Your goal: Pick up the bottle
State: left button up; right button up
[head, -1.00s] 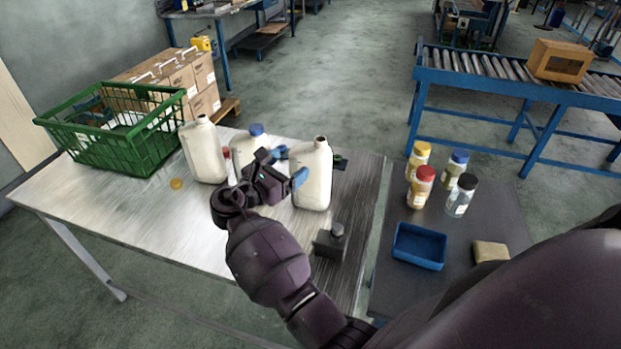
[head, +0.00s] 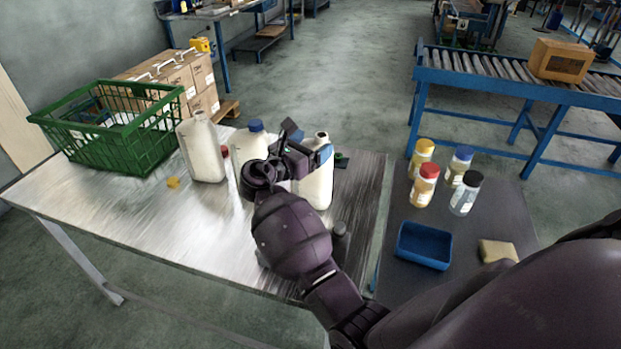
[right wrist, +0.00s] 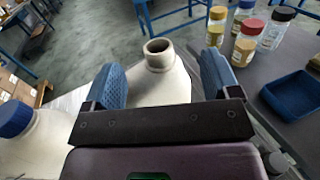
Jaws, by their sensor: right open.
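Three white jugs stand on the metal table. The right jug (head: 318,186) has an open neck and is partly hidden behind my right gripper (head: 308,150). In the right wrist view the same jug (right wrist: 160,85) stands between the two blue finger pads of the open gripper (right wrist: 162,82), its neck just beyond them. I cannot tell whether the pads touch it. The middle jug (head: 249,143) has a blue cap and also shows in the right wrist view (right wrist: 35,140). The left jug (head: 202,150) is uncapped. My left gripper is not in view.
A green basket (head: 125,150) stands at the table's left end. A yellow cap (head: 173,182) and a red cap (head: 224,152) lie near the left jug. A dark table at right holds several small capped bottles (head: 422,186), a blue tray (head: 423,246) and a sponge (head: 497,251).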

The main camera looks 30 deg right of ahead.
aim_at(318, 140)
jog(key=shift+b+x, duration=0.45)
jog(key=shift+x, duration=0.8)
jog(key=shift+w+d, duration=0.15)
jog(key=shift+d, duration=0.1)
jog(key=c, duration=1.3)
jog(key=shift+o, duration=0.2)
jog(key=shift+r, duration=0.1)
